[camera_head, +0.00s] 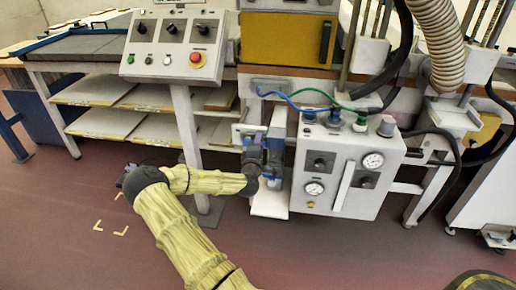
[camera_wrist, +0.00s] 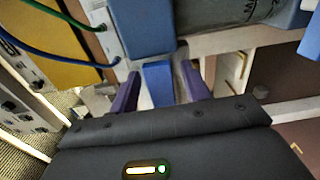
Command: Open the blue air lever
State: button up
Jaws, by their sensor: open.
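The blue air lever (camera_wrist: 158,84) shows in the wrist view as a short blue bar below a larger blue block (camera_wrist: 143,27). My gripper (camera_wrist: 160,82) is open, with one dark purple-blue finger on each side of the lever. A gap shows between the lever and each finger, so it is not clamped. In the head view, my gripper (camera_head: 268,160) is at the blue-grey fitting left of the white control box (camera_head: 348,168). My gripper and wrist partly hide that fitting, and I cannot clearly tell the lever apart there.
The control box carries gauges and knobs, with blue and green hoses (camera_head: 310,96) above it. A panel with a red emergency button (camera_head: 196,58) stands at upper left, in front of a shelved table (camera_head: 92,92). A yellow-fronted machine (camera_head: 288,40) is behind. The red floor (camera_head: 70,215) at left is clear.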

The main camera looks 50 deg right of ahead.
jog(key=shift+a, duration=0.1)
jog(key=p+v, duration=0.1)
jog(key=v, duration=1.6)
jog(key=shift+p, duration=0.3)
jog(key=shift+s+f, duration=0.1)
jog(key=shift+s, duration=0.1)
